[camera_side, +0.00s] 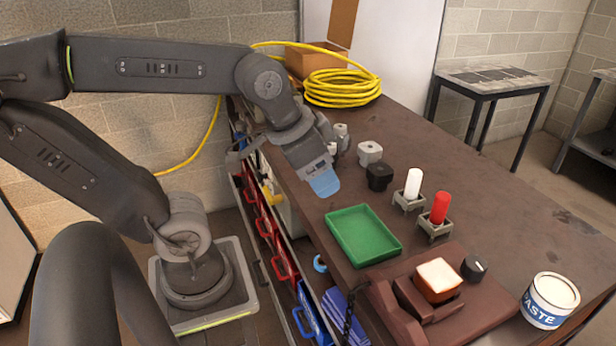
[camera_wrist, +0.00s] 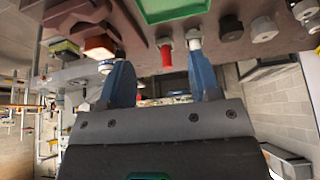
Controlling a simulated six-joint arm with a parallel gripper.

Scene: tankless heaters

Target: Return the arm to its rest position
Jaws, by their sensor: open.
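My gripper (camera_side: 322,183) hangs near the left edge of the brown workbench (camera_side: 490,190) in the side view, above or just beside the edge; the exact height cannot be told. In the wrist view its two blue fingers (camera_wrist: 163,82) stand wide apart, and nothing is held between them. My arm reaches across from the left of the side view, bent down at the wrist.
Yellow cable (camera_side: 342,88) lies coiled behind.

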